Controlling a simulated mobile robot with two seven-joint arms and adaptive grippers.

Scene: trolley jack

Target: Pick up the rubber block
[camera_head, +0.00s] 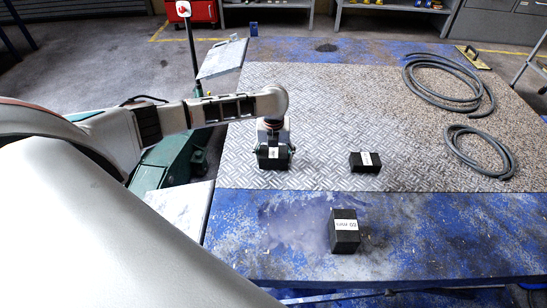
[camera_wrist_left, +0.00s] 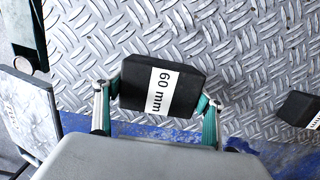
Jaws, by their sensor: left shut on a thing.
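My left gripper (camera_head: 273,150) points down at the left part of the metal plate. It is shut on a black rubber block (camera_head: 272,162) with a white label. In the left wrist view the block (camera_wrist_left: 142,85) sits between the two green-padded fingers of the gripper (camera_wrist_left: 160,97), and its label reads "60 mm". I cannot tell whether the block touches the plate. A second black block (camera_head: 358,167) lies on the plate to the right; its edge shows in the wrist view (camera_wrist_left: 298,108). A third block (camera_head: 345,243) stands on the blue surface nearer me. My right gripper is not in view.
The tread plate (camera_head: 320,110) lies on a worn blue table (camera_head: 450,225). Coiled grey hoses (camera_head: 410,75) lie at its right side. A green trolley jack (camera_head: 175,160) with an upright handle stands left of the table.

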